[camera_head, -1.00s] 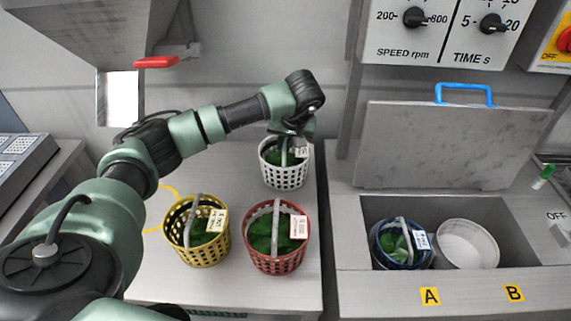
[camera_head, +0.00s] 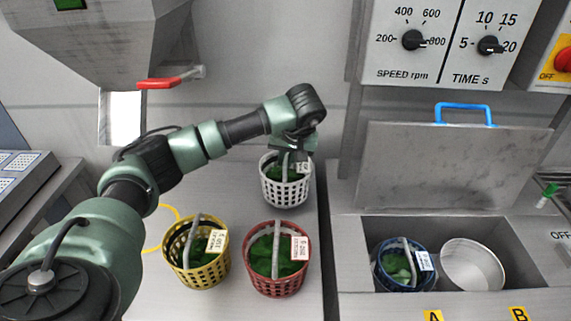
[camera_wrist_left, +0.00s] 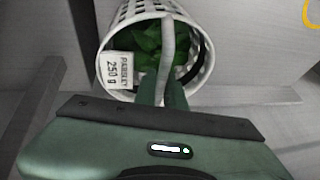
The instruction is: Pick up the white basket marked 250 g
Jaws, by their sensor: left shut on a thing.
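The white basket (camera_head: 286,190) stands at the back of the grey table in the head view, with green leaves inside. In the left wrist view the white basket (camera_wrist_left: 118,20) carries a label (camera_wrist_left: 116,69) reading "PARSLEY 250 g". My left gripper (camera_head: 296,156) reaches it from above and is shut on its grey handle (camera_wrist_left: 167,50). In the wrist view the fingers (camera_wrist_left: 162,92) meet at the handle. I cannot tell whether the basket's bottom still touches the table. My right gripper is not in view.
A yellow basket (camera_head: 197,272) and a red basket (camera_head: 276,283) with greens stand in front on the table (camera_head: 170,300). A red-handled lever (camera_head: 170,83) juts out at upper left.

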